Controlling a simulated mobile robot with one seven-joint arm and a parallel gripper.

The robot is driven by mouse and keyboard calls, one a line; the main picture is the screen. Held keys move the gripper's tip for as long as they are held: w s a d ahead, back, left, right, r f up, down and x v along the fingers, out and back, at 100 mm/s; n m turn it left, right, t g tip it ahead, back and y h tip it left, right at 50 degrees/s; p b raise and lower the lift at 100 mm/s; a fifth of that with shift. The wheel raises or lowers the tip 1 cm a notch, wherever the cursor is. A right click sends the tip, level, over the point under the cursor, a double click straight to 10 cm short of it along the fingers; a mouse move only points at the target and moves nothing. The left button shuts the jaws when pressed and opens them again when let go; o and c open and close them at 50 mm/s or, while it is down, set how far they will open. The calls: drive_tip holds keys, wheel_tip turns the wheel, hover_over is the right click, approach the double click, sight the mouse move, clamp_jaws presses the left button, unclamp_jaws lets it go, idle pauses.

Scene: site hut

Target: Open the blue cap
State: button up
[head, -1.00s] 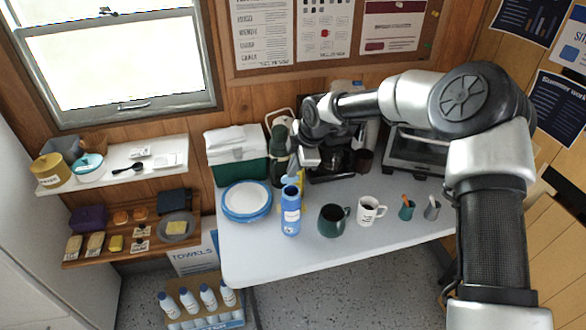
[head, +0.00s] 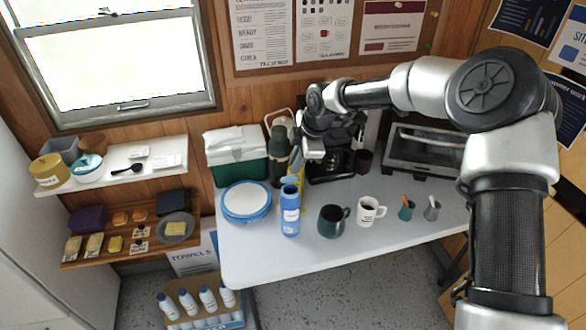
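A blue bottle (head: 290,214) with a white label stands upright on the table. Its lighter blue cap (head: 290,180) is at the top; whether it sits flat or stands tilted open is too small to tell. My gripper (head: 303,164) hangs from above, just behind and slightly right of the cap in the head view. Its fingers are small and partly hidden, so I cannot tell whether they are open or touch the cap. A yellow thing shows partly behind the bottle.
White and blue plates (head: 246,202) lie left of the bottle. A dark green mug (head: 332,221) and a white mug (head: 367,211) stand to the right. A dark green flask (head: 278,160), a green and white cooler (head: 237,160) and a coffee maker (head: 330,166) stand behind. The table front is clear.

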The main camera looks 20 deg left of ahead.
drive_tip(key=v, duration=1.4)
drive_tip(key=shift+b, duration=0.3)
